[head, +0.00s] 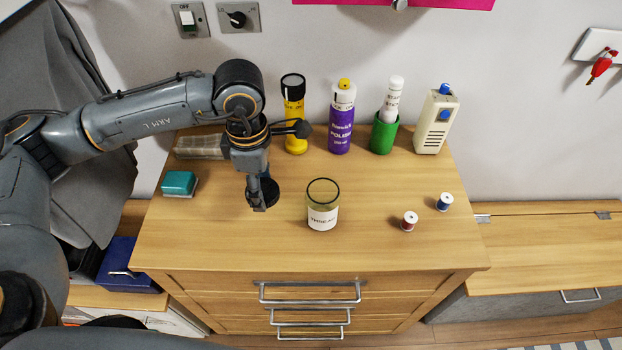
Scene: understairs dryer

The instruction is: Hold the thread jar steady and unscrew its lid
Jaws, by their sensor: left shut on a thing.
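The thread jar (322,217) stands upright on the wooden chest top, near the middle front. It is a clear jar with a white label, and its top looks open with a dark rim. My left gripper (259,201) is to the left of the jar, apart from it. It is shut on a dark round lid (267,190), partly hidden by the fingers. I cannot tell whether the lid touches the chest top. My right gripper is not in view.
A red spool (409,221) and a blue spool (445,202) stand right of the jar. A teal sponge (179,183) lies left.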

